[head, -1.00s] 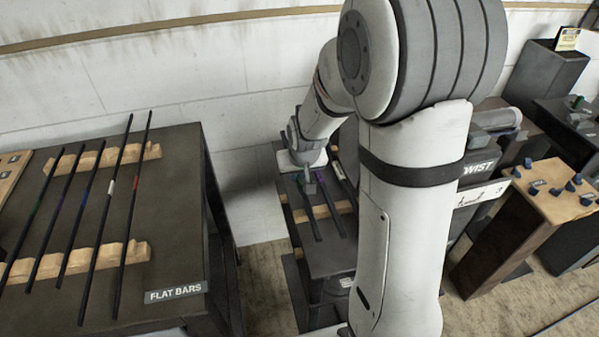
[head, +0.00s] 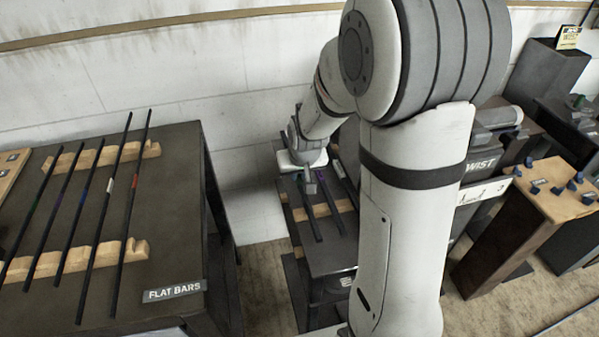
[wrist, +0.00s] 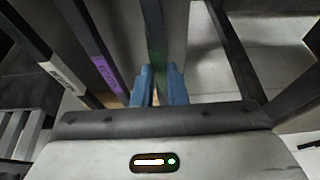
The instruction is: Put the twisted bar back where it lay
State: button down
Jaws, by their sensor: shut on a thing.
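My gripper (head: 309,187) is over the narrow dark rack table behind my arm. In the wrist view its two blue fingers (wrist: 157,88) are shut on a dark bar (wrist: 156,40) with a green mark. That held bar (head: 314,222) runs along the rack, at or just above its wooden rests (head: 325,211); I cannot tell whether it touches them. Beside it lie a purple-banded bar (wrist: 98,62) and a white-labelled bar (wrist: 62,72). The twist in the held bar does not show clearly. My arm hides part of the rack.
The flat-bars table (head: 180,250) stands at left with several long bars on wooden rests. At right are the machine marked TWIST (head: 480,165) and a wooden-topped stand (head: 550,190) with small blue pieces. A floor gap separates the flat-bars table and rack.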

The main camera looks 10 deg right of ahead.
jog(key=c, duration=1.4)
grip_release()
jog(key=shift+o, duration=0.2)
jog(key=shift+v, duration=3.9)
jog(key=shift+s+p, duration=0.1)
jog(key=shift+p, duration=0.2)
jog(key=s+r+g+p, duration=0.1)
jog(key=s+r, duration=0.3)
jog(key=s, duration=0.5)
jog(key=s+r+p, duration=0.3)
jog(key=s+r, duration=0.2)
jog(key=s, duration=0.4)
jog(key=shift+s+r+g+p, duration=0.2)
jog(key=shift+r+g+p, duration=0.1)
jog(key=shift+r+g, duration=0.1)
